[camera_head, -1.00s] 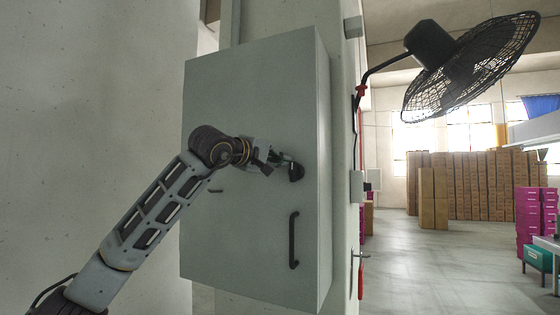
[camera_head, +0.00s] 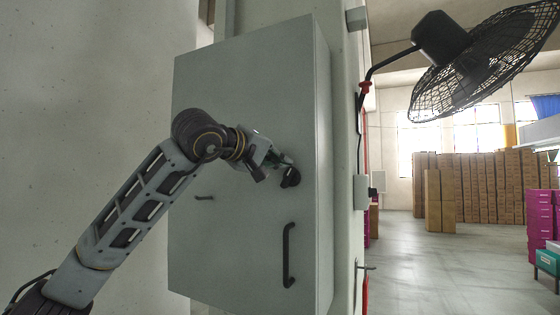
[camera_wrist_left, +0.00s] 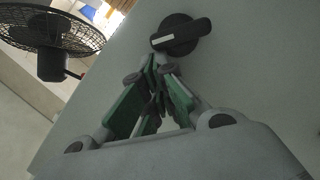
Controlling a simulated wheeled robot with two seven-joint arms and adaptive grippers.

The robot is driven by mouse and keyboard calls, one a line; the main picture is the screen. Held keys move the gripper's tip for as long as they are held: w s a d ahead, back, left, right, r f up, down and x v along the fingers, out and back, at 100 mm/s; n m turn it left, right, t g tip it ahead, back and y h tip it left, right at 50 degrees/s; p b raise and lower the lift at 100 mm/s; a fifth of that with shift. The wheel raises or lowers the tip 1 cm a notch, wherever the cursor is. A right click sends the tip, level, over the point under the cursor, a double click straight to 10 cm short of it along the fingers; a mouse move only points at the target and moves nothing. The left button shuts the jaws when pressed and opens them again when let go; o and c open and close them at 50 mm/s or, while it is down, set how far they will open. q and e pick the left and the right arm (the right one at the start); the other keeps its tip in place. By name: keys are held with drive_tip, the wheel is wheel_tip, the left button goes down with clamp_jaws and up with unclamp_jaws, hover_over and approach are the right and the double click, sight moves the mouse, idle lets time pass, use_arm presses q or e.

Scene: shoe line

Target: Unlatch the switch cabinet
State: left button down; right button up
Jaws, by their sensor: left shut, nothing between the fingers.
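The grey switch cabinet (camera_head: 235,235) is fixed to the wall, its door closed. A black rotary latch knob (camera_head: 290,177) sits on the door's right part. In the left wrist view the knob (camera_wrist_left: 180,36) shows a round base and a bar with a white mark. A black vertical handle (camera_head: 288,254) is below it. My left gripper (camera_head: 284,163) is shut and empty, just beside the knob; in the wrist view its green-padded fingers (camera_wrist_left: 162,84) meet close to the knob. Whether they touch it I cannot tell. My right gripper is not in view.
A large black fan (camera_head: 480,65) juts out from the wall at upper right. A small grey box (camera_head: 361,190) is on the wall right of the cabinet. Stacked cartons (camera_head: 475,185) stand far behind, with open floor before them.

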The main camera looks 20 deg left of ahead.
use_arm(q)
drive_tip(key=shift+d+r, duration=0.15)
drive_tip(key=shift+d, duration=0.5)
drive_tip(key=shift+s+d+r, duration=0.1)
drive_tip(key=shift+s+d, duration=0.05)
drive_tip(key=shift+d, duration=0.75)
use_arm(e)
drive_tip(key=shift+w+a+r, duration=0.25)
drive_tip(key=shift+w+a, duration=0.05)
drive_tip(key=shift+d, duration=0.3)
use_arm(q)
drive_tip(key=shift+a+p, duration=0.15)
drive_tip(key=shift+p, duration=0.15)
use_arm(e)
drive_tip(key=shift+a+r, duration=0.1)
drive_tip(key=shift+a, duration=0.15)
